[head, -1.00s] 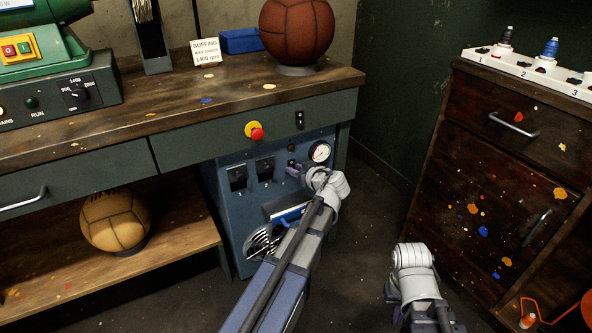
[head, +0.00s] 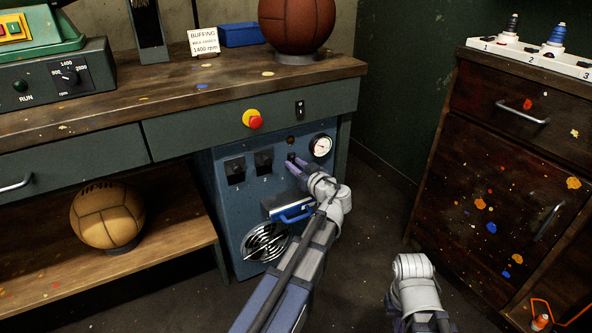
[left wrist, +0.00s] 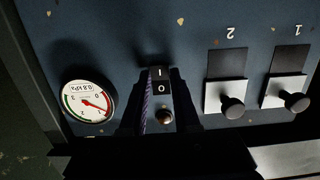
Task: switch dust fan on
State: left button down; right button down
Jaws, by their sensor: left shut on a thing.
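The blue dust fan cabinet (head: 228,215) stands under the bench, with a pressure gauge (head: 320,146), a small round lamp (head: 291,140) and two numbered slide knobs on its face. A small black rocker switch (left wrist: 160,81) marked I and O shows upside down in the left wrist view, beside the gauge (left wrist: 88,101). My left gripper (head: 293,162) is at the cabinet face just below the lamp. Its fingers are shut on the rocker switch, one on each side of it. Which way the rocker is tipped I cannot tell. My right gripper is out of view; only its arm shows.
Above the cabinet, a red stop button (head: 253,119) and another black switch (head: 300,109) sit on the bench front. A blue handle (head: 295,214) and round grille (head: 265,242) lie below my gripper. A paint-spotted chest (head: 500,180) stands right.

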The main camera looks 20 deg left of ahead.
pick_arm(q)
jog(key=c, duration=0.6)
grip_release()
jog(key=shift+c, duration=0.2)
jog(key=p+v, duration=0.1)
jog(key=v, duration=0.7)
jog(key=shift+f, duration=0.1)
